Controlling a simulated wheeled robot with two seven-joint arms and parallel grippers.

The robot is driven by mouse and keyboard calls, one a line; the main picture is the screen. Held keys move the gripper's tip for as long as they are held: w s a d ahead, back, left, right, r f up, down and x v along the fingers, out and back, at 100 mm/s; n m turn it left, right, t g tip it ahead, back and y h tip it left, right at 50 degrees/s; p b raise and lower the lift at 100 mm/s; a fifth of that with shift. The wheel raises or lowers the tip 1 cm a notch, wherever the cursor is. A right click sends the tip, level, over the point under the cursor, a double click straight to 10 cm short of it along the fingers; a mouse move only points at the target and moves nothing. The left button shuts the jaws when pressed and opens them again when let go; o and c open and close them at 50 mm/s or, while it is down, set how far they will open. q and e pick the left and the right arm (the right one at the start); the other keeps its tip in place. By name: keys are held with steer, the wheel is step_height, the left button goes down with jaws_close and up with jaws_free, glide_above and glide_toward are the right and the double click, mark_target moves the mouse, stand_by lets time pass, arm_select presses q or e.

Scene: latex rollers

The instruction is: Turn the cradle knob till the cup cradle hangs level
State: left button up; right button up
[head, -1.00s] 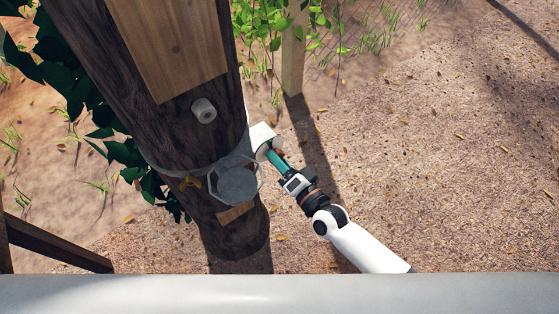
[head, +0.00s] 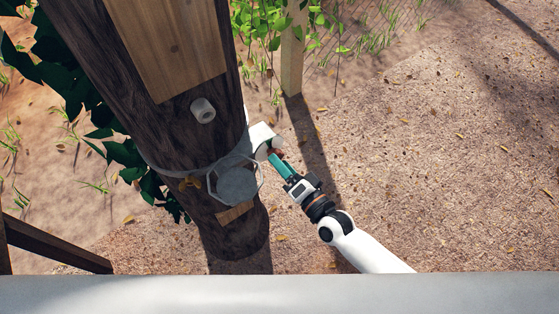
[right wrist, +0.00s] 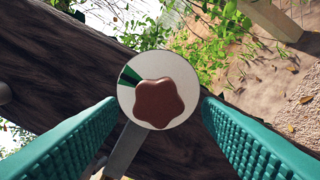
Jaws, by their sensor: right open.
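The brown star-shaped cradle knob (right wrist: 160,103) sits on a round white dial (right wrist: 148,64) with a dark green wedge at its upper left in the right wrist view. In the head view the white dial housing (head: 261,136) is on the right side of the trunk. The grey cup cradle (head: 238,183) hangs on the trunk's front; whether it is level I cannot tell. My right gripper (head: 275,157) is open, its teal fingers pointing at the knob. In the right wrist view the fingers lie either side of the knob with gaps. My left gripper is not in view.
A wooden post (head: 293,60) and leaves stand behind. The ground at the right is clear.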

steer(key=b+v, duration=0.1)
steer(key=v, duration=0.9)
steer(key=shift+s, duration=0.1)
